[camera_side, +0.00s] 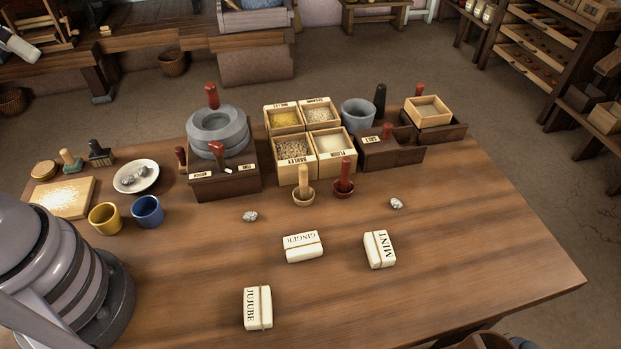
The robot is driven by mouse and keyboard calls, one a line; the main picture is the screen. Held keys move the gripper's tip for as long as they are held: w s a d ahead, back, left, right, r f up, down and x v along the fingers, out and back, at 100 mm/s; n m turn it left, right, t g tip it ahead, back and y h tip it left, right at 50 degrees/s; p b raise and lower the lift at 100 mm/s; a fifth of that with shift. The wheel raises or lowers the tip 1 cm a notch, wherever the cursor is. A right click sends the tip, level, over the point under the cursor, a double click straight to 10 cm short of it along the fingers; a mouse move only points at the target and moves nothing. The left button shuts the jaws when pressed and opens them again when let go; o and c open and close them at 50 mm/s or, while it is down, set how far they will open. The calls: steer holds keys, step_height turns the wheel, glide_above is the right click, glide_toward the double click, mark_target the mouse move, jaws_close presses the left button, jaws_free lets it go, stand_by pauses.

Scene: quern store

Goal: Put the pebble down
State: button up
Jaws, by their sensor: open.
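Several grey-white pebbles are in view, and I cannot tell which one the task means. One pebble (250,216) lies on the bare wooden table (460,250) in front of the dark box. Another pebble (396,203) lies on the table farther right, in front of the salt box. Pebbles (128,181) also lie in a pale saucer (122,189) at the left.
Ginger (302,247), mint (379,250) and jujube (257,308) packets lie in front. A yellow cup (105,217) and blue cup (148,211) stand left. A stone quern (217,128), grain boxes (294,162) and salt box (378,156) stand behind.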

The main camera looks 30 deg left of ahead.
steer(key=shift+w, duration=0.15)
steer(key=m+g, duration=0.6)
steer(key=m, duration=2.1)
glide_above(250, 214)
step_height(250, 214, down, 35)
steer(key=shift+w+d+r, duration=0.1)
steer(key=shift+f, duration=3.1)
steer(key=shift+c, duration=0.4)
steer(key=c, duration=0.9)
